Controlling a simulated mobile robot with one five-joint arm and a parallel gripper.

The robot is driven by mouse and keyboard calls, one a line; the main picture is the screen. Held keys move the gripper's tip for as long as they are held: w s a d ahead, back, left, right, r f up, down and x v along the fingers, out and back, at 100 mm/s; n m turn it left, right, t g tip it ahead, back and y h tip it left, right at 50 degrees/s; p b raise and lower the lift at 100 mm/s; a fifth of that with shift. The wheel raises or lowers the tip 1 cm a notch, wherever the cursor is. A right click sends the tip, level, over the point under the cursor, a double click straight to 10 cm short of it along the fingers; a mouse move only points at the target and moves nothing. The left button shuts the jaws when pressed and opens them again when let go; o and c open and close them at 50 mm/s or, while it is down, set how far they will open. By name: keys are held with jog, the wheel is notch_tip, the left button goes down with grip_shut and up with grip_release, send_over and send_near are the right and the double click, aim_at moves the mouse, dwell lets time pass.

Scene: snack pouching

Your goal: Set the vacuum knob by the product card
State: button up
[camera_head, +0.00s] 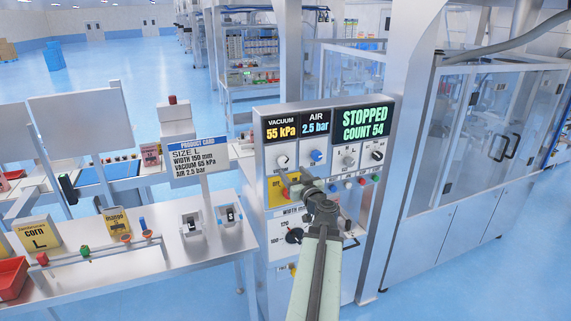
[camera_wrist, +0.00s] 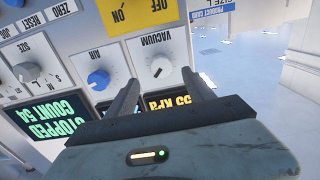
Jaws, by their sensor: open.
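The control panel (camera_head: 262,190) shows vacuum 55 kPa, air 2.5 bar and STOPPED, COUNT 54. The vacuum knob (camera_head: 283,160) is round and white with a dark pointer, below the vacuum readout (camera_head: 281,129). It also shows in the wrist view (camera_wrist: 158,68). My gripper (camera_head: 288,176) is in front of the panel at the vacuum knob. In the wrist view, its open fingers (camera_wrist: 161,77) appear on either side of the knob; I cannot tell if they touch it. The product card (camera_head: 198,160) reads size L, width 150 mm, vacuum 65 kPa, air 2.5 bar.
A blue air knob (camera_head: 317,156) sits right of the vacuum knob, with a size selector (camera_head: 349,158) beyond. A yellow switch plate (camera_wrist: 140,14) is close by. A table (camera_head: 170,255) with pouches and a red bin (camera_head: 12,278) stands left. A glazed machine (camera_head: 480,150) stands right.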

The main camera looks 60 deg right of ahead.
aim_at(285, 164)
jog(key=x, duration=0.8)
jog(key=shift+a, duration=0.15)
grip_shut()
